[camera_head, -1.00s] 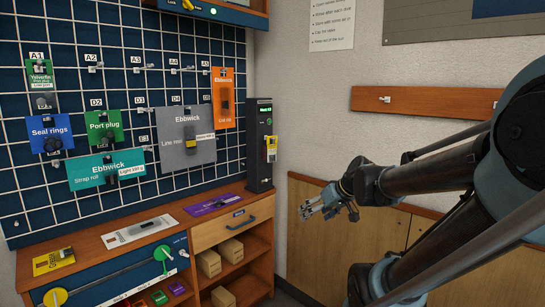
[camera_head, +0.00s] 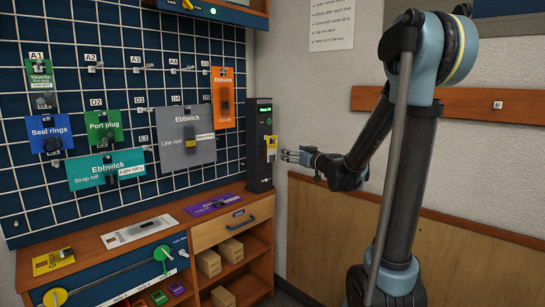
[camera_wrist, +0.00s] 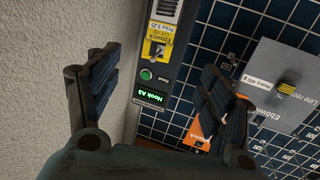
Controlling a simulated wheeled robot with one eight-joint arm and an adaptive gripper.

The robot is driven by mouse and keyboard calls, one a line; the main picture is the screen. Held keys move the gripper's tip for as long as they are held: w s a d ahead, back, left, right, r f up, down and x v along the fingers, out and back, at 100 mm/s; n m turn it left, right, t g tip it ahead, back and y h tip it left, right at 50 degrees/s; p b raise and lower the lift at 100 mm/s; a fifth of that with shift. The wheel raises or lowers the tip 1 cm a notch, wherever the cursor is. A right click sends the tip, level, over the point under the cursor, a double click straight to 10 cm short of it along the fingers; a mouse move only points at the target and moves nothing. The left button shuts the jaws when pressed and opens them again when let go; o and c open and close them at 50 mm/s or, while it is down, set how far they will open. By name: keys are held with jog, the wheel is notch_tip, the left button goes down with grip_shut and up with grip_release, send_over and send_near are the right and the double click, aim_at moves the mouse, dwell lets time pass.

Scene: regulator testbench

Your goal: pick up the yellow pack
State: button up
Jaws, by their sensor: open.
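A small yellow pack (camera_head: 271,142) with a white label is on the front of the upright black box (camera_head: 260,170) at the right end of the bench. In the wrist view the yellow pack (camera_wrist: 153,50) shows a dark clip and an Ebbwick price label. Another flat yellow pack (camera_head: 45,266) lies on the bench top at the far left. My gripper (camera_head: 287,156) is open and empty, just right of the black box and apart from it. In the wrist view my gripper (camera_wrist: 160,97) has its fingers spread, with the box's yellow pack beyond the gap.
A wire grid board holds several hanging packs, including a grey one (camera_head: 187,138) and an orange one (camera_head: 223,100). The black box has a green display reading Hook A3 (camera_wrist: 150,95). A bare wall (camera_head: 310,105) stands close to my gripper. A purple pack (camera_head: 212,205) lies on the bench.

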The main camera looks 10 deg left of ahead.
aim_at(274, 145)
jog(key=x, duration=1.2)
jog(key=shift+w+r, duration=0.15)
jog(key=shift+w, duration=0.2)
jog(key=shift+x, duration=2.6)
jog(key=shift+s+a+r, duration=0.1)
jog(key=shift+a, duration=0.05)
jog(key=shift+c, duration=0.3)
jog(key=c, duration=1.2)
